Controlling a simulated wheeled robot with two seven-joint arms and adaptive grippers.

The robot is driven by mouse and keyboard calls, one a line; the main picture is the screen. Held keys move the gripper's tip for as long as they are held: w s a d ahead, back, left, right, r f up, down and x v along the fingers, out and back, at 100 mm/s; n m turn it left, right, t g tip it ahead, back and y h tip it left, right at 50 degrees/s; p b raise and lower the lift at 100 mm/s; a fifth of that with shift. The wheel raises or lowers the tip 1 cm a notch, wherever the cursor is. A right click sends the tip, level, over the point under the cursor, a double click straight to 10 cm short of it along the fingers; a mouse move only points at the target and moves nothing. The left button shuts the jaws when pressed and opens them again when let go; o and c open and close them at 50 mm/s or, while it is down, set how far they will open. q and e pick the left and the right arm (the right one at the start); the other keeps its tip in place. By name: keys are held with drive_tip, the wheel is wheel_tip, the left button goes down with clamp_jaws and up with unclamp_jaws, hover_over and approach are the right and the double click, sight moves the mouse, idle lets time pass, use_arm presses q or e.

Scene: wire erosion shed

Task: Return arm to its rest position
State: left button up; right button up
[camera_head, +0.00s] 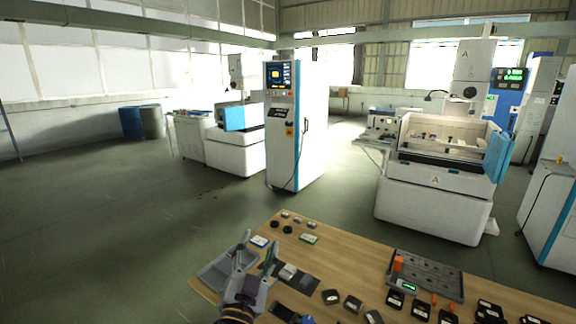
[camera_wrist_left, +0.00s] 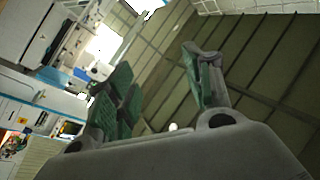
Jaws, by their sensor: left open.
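My left gripper (camera_head: 256,256) is at the lower middle of the head view, above the left end of the wooden table. Its fingers are spread and nothing shows between them. In the left wrist view the open gripper (camera_wrist_left: 165,90) has its green-padded fingers apart, with only the shed wall and machines behind them. My right gripper is not in either view.
The wooden table (camera_head: 345,257) holds a grey tray (camera_head: 216,268), a grey organiser (camera_head: 440,274) and several small dark parts. A control cabinet (camera_head: 296,130) and a white machine (camera_head: 436,205) stand beyond. The floor (camera_head: 110,230) at left is clear.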

use_arm(q)
drive_tip(key=s+a+f+n+g+y, duration=0.2)
drive_tip(key=a+f+n+g, duration=0.15)
drive_tip(key=a+f, duration=0.4)
drive_tip(key=s+a+f+n+g+y, duration=0.25)
drive_tip(key=a+f+g, duration=0.2)
drive_tip(key=f, duration=0.55)
drive_tip(key=s+a+f+g+h, duration=0.25)
drive_tip(key=s+f+g, duration=0.65)
drive_tip(key=s+f, duration=0.65)
drive_tip(key=s+a+f+g+y, duration=0.1)
drive_tip(key=s+f, duration=0.1)
drive_tip(key=f, duration=1.4)
drive_tip(key=s+f+g, duration=0.1)
drive_tip(key=s+f, duration=0.1)
drive_tip(key=f, duration=1.4)
drive_tip(key=s+a+f, duration=0.2)
drive_tip(key=s+f, duration=0.7)
drive_tip(key=s, duration=0.2)
drive_tip(key=s+a+f+m, duration=0.1)
drive_tip(key=s+a+f, duration=0.1)
drive_tip(key=s+f, duration=0.7)
drive_tip(key=shift+s+a+f+g, duration=0.15)
drive_tip(key=shift+s+f+g, duration=0.2)
drive_tip(key=shift+s, duration=0.65)
